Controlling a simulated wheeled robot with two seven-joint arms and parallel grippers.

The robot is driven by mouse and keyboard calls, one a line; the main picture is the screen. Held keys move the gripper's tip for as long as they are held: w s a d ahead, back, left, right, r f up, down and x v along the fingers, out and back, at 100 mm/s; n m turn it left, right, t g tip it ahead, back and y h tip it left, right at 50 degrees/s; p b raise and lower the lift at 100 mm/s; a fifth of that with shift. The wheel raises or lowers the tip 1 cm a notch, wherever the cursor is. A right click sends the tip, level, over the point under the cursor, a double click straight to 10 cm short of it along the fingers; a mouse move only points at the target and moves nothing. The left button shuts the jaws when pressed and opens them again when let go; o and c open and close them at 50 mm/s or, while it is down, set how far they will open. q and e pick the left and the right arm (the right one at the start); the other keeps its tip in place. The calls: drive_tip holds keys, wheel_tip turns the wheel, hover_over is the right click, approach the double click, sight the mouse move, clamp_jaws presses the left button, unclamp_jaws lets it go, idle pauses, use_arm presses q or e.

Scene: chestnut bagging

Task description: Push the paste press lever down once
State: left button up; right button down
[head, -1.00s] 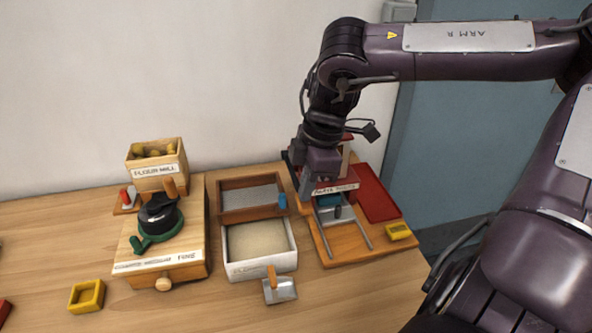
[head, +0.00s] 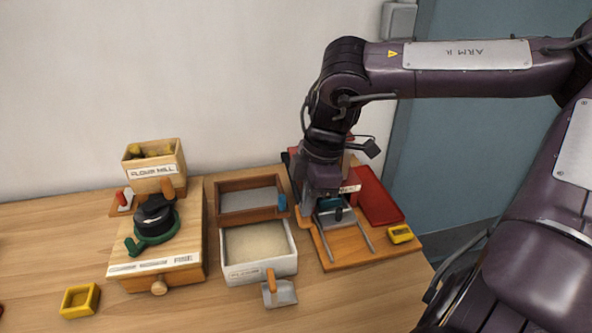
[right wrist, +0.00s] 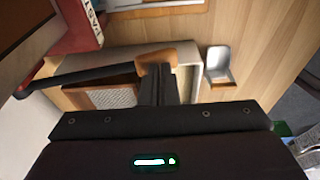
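The paste press (head: 352,186) is a red frame on a wooden board at the right of the table, partly hidden behind my right arm. Its lever (right wrist: 85,76), in the right wrist view, is a dark bar ending in a wooden handle (right wrist: 170,54). My right gripper (right wrist: 158,72) has its fingers together, with the tips at the handle and seeming to touch it. In the head view the right gripper (head: 308,218) points down at the front left of the press. My left gripper is out of view.
A red tray (head: 378,197) lies right of the press, with a yellow block (head: 400,234) in front. A sand-filled white box (head: 232,272), a wooden tray (head: 220,214) and a scoop (head: 281,294) are left of it. The flour mill (head: 185,277) stands farther left.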

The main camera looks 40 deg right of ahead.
drive_tip(key=shift+f, duration=0.1)
drive_tip(key=shift+f, duration=0.3)
wheel_tip(320, 180, up, 10)
drive_tip(key=p, duration=0.7)
drive_tip(key=shift+w+f+p, duration=0.2)
drive_tip(key=shift+w+p, duration=0.15)
drive_tip(key=shift+w, duration=0.1)
wheel_tip(320, 180, up, 5)
drive_tip(key=p, duration=0.4)
